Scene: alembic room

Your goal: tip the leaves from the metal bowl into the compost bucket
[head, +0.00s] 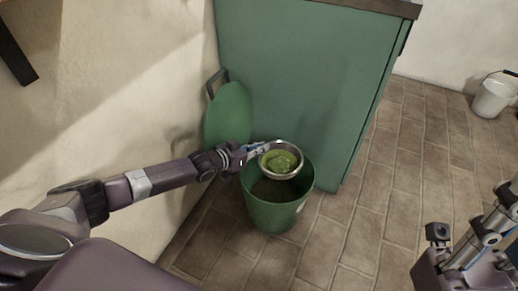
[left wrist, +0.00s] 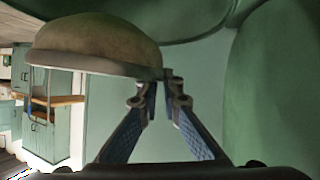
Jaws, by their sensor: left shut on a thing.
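The metal bowl (head: 297,171) with green leaves (head: 279,160) in it is held above the open mouth of the green compost bucket (head: 277,214). My left gripper (head: 262,149) is shut on the bowl's left rim. In the left wrist view the bowl (left wrist: 95,42) shows its rounded underside and rim, with the left gripper's fingers (left wrist: 166,88) at the rim's end. In the head view the bowl looks roughly level and the leaves lie inside it. The bucket's inside is dark and partly hidden by the bowl. My right gripper (head: 438,234) is at the lower right, its jaw state unclear.
A green lid (head: 229,118) with a dark handle stands against the wall behind the bucket. A green cabinet (head: 300,80) stands right behind the bucket. A white bucket (head: 493,97) is at the far right. The tiled floor between is clear.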

